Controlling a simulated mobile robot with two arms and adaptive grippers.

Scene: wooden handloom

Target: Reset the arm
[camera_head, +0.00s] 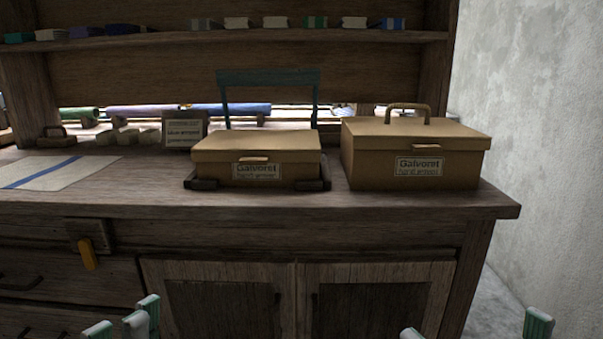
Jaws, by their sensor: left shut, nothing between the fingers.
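The tips of my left gripper (122,323) show at the bottom edge, left of centre, with green and white fingertips. It is shut and empty, in front of the cabinet and below the worktop. The tips of my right gripper (475,328) show at the bottom right, one at each side of a wide gap. It is open, with nothing seen between the tips. Both arms are out of view below the frame. Neither gripper touches anything that I can see.
A wooden worktop (400,205) holds a smaller lidded box (215,172) on a dark tray (205,184) and a larger lidded box (365,172). A striped cloth (60,168) lies at left. Cabinet doors (370,272) are below. A wall (540,130) stands at right.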

